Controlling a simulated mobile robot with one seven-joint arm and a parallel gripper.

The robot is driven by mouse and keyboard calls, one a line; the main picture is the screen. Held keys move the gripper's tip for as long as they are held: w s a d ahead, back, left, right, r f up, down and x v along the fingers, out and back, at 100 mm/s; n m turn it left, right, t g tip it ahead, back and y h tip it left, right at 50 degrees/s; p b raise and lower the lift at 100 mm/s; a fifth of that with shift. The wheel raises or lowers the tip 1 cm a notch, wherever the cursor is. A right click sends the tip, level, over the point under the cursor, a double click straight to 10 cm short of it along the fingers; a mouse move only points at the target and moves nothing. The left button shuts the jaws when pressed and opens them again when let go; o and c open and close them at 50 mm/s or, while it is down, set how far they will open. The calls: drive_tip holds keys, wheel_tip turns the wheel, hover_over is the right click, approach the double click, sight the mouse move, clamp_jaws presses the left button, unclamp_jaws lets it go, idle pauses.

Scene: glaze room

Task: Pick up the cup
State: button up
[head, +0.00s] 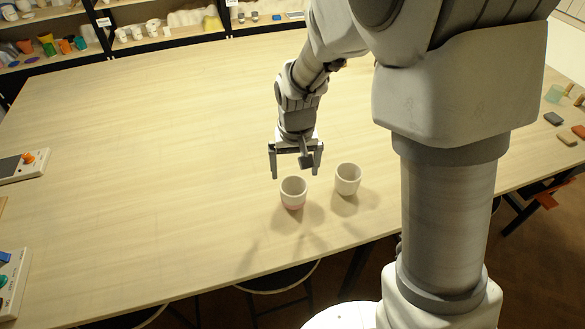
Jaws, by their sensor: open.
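Two white cups stand upright on the wooden table (150,140). The left cup (293,193) has a pinkish band near its base. The right cup (347,179) looks plain white and stands a little farther back. My gripper (295,172) is open, with its fingers spread and pointing down. In the picture it is just above and behind the left cup. Nothing shows between its fingers. The height of the fingertips over the table is hard to tell. Both cups look empty.
Shelves with pots and small items (160,27) line the back edge. Devices with knobs lie at the left edge (22,165) and lower left (12,280). Small blocks (567,138) lie far right. Stools (275,280) stand under the front edge. The table's left and middle are clear.

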sight(294, 186)
drive_tip(key=shift+w+a+f+p, duration=0.1)
drive_tip(key=shift+w+f+p, duration=0.15)
drive_tip(key=shift+f, duration=1.75)
drive_tip(key=shift+w+f+p, duration=0.1)
drive_tip(key=shift+w+f, duration=0.15)
drive_tip(key=shift+f, duration=1.7)
drive_tip(key=c, duration=1.2)
drive_tip(key=shift+r, duration=0.1)
drive_tip(key=shift+c, duration=0.2)
